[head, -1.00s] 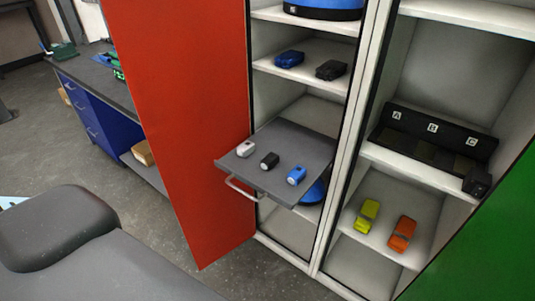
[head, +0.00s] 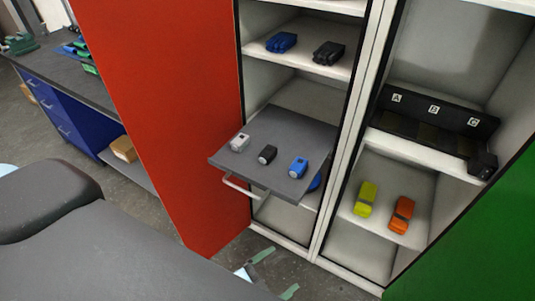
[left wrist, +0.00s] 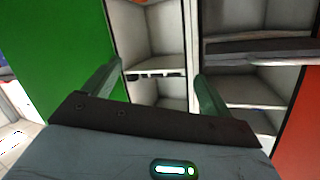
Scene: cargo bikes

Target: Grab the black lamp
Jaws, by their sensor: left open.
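The black lamp (head: 267,154) lies on a grey pull-out tray (head: 275,126) in the left locker. It sits between a white lamp (head: 240,143) and a blue lamp (head: 298,167), apart from both. My left gripper (head: 275,274) is at the bottom of the head view, low in front of the locker and well below the tray. Its two green fingers are spread and empty; they also show in the left wrist view (left wrist: 155,85). I cannot make out the black lamp in the left wrist view. My right gripper is not in view.
A red door (head: 165,110) stands open left of the tray, a green door (head: 475,235) at right. A shelf above holds a blue item (head: 281,42) and a black item (head: 328,52). Yellow (head: 365,199) and orange (head: 401,214) items lie in the right locker.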

